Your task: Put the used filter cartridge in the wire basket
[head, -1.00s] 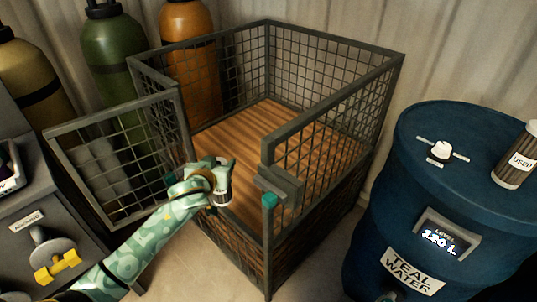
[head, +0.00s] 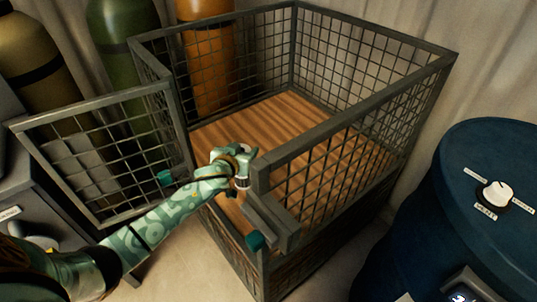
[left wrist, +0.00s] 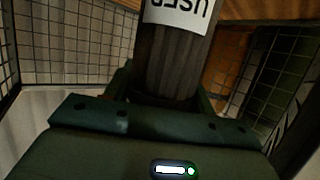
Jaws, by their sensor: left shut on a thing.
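The wire basket (head: 357,109) stands in the middle of the head view, with grey mesh walls and a brown slatted floor (head: 262,125). Its mesh door (head: 90,107) is swung open to the left. My left gripper (head: 240,172) is at the open front, beside the front post of the right wall. In the left wrist view it is shut on the dark, ribbed used filter cartridge (left wrist: 172,65), whose white "USED" label appears upside down. The cartridge is mostly hidden in the head view. I cannot tell how far it is inside the basket. My right gripper is not in view.
A blue drum (head: 450,225) with a white knob (head: 495,194) stands at the right. Green (head: 112,30), orange (head: 208,70) and tan (head: 30,55) cylinders stand behind the basket and door. The basket floor looks clear where visible.

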